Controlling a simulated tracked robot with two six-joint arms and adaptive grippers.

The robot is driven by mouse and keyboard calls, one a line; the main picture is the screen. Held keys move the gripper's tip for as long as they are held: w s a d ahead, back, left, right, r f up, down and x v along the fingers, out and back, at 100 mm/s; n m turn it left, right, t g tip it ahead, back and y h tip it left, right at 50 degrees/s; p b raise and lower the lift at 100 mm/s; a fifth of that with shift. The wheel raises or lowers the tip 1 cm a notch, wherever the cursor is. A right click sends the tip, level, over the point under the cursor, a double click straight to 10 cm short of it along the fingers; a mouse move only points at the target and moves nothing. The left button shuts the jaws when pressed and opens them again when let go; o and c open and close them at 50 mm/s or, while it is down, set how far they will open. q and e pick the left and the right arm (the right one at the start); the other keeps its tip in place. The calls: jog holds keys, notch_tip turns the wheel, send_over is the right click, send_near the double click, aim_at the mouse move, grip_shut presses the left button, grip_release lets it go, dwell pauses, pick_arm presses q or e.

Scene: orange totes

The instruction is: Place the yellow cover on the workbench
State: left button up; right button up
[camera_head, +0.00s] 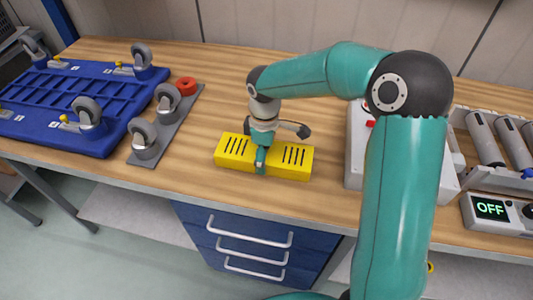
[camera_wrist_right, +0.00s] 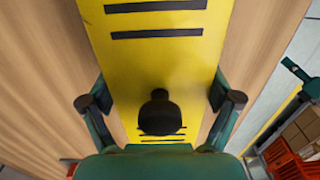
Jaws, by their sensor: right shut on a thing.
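The yellow cover (camera_head: 287,165), a long block with black slots, is at the front middle of the wooden workbench (camera_head: 222,105). It looks level and lies on the top or very close to it; I cannot tell exact contact. My right gripper (camera_head: 261,160) comes down over its middle and is shut on it. In the right wrist view the cover (camera_wrist_right: 150,65) runs between the two fingers of the right gripper (camera_wrist_right: 162,100), which hold its long sides. A dark round part shows in front of the cover there. My left gripper is not in view.
A blue wheeled frame (camera_head: 75,138) lies on the left, with a grey plate (camera_head: 172,128) bearing casters and a red ring (camera_head: 186,86) beside it. A light grey box (camera_head: 357,150) and a roller unit (camera_head: 483,139) stand right. Bench behind the cover is clear.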

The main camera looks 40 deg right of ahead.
jog(key=shift+f, duration=0.2)
jog(key=o, duration=1.1)
jog(key=shift+o, duration=0.2)
notch_tip(320, 180, up, 12)
jog(key=shift+r+p, duration=0.15)
jog(key=shift+p, duration=0.15)
